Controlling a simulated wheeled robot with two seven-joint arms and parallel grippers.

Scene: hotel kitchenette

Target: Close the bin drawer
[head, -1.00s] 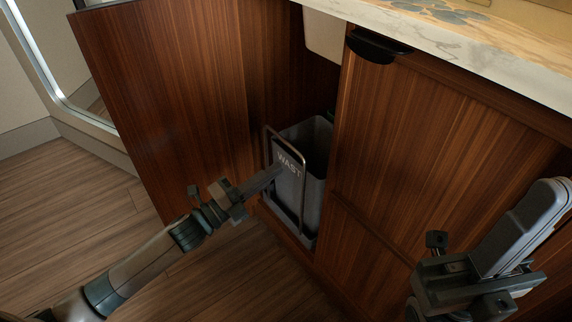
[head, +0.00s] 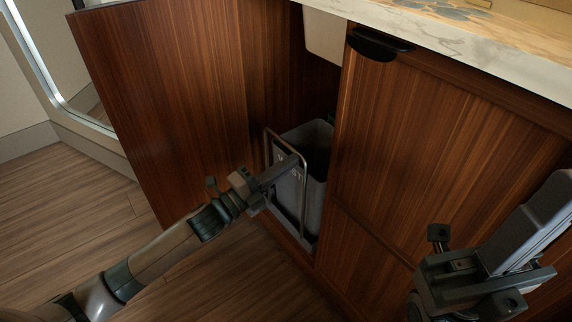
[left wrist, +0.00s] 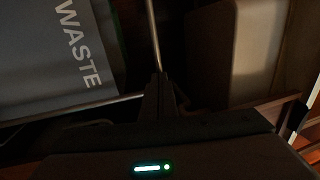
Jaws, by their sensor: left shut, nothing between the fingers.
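The bin drawer holds a grey waste bin (head: 315,190) behind a metal frame handle (head: 304,213), inside the open cabinet under the counter. The bin also shows in the left wrist view (left wrist: 50,55) with the word WASTE on it, and the handle's bar (left wrist: 153,35) runs close to the fingers. My left gripper (head: 290,164) is shut and empty, its fingertips at the upper front of the bin and handle. Whether they touch is hard to tell. My right gripper (head: 470,285) is at the lower right, in front of the closed panel; its fingers are not clear.
A wood cabinet door (head: 165,100) stands open on the left. A closed wood panel (head: 430,150) with a black handle (head: 375,45) is on the right, below a marble counter (head: 480,45). Wood floor (head: 60,210) is free at the left.

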